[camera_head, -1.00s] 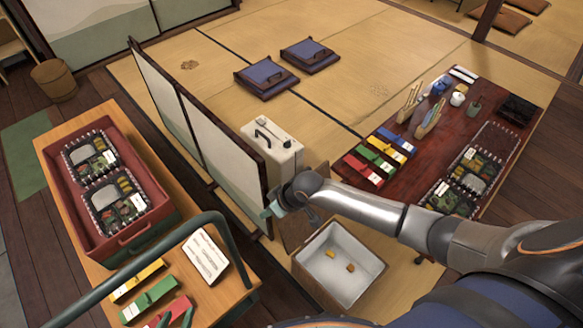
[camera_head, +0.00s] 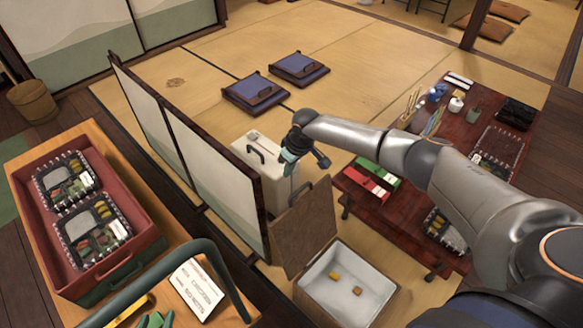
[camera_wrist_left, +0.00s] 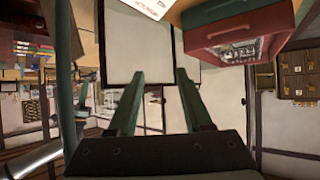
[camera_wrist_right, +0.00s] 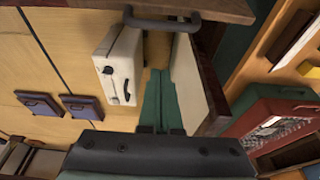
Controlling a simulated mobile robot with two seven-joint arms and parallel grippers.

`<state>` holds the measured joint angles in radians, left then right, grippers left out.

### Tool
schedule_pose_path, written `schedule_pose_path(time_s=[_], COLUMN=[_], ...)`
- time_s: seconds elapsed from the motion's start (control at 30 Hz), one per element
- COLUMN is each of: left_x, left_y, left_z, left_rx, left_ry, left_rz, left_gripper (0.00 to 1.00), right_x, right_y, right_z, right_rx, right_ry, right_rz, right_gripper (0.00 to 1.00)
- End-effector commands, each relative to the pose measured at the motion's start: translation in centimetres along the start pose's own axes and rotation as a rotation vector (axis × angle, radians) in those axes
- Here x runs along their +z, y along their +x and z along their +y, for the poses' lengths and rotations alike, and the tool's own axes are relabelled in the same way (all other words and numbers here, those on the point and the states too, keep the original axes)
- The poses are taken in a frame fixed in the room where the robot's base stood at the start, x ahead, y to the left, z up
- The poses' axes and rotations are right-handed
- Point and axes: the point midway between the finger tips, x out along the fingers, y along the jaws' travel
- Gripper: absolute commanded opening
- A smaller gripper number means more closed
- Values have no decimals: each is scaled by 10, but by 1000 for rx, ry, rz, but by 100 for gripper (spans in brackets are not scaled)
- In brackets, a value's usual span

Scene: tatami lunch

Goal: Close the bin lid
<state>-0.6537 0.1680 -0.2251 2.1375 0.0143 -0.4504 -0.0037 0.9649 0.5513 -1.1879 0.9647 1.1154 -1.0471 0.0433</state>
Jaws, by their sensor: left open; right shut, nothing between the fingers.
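The bin (camera_head: 375,290) is a white-lined box on the floor with two small yellow-orange pieces inside. My right gripper (camera_head: 287,168) is shut and empty, just beyond the lid's top edge and apart from the handle. My left gripper (camera_wrist_left: 157,98) is open and empty in the left wrist view.
A white case (camera_head: 262,175) stands close behind my right gripper. A folding screen (camera_head: 215,180) stands to its left. The low dark table (camera_head: 410,210) is right of the bin. A wooden table with a red crate (camera_head: 130,255) is at the left. Open tatami lies beyond.

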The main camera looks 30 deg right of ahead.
Motion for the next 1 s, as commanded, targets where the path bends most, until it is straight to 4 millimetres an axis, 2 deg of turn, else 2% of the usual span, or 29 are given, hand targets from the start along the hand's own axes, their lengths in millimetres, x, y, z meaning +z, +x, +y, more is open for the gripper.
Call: schedule_pose_path(time_s=[0.33, 0.63, 0.73, 1.0], left_x=[-76, -138, -119, -73], left_y=[-6, -29, -21, -6], left_z=[-8, -9, -9, -8], left_rx=[-24, -36, -32, -22], left_ry=[81, 156, 128, 74], left_rz=[293, 550, 459, 275], left_gripper=[50, 50, 50, 50], right_x=[-1, 0, 7, 28], right_y=[26, 46, 38, 32], right_z=[0, 0, 2, 1], right_rx=[0, 1, 2, 2], right_ry=[0, 0, -3, -2], right_rz=[2, 2, 4, 3], right_gripper=[0, 0, 0, 0])
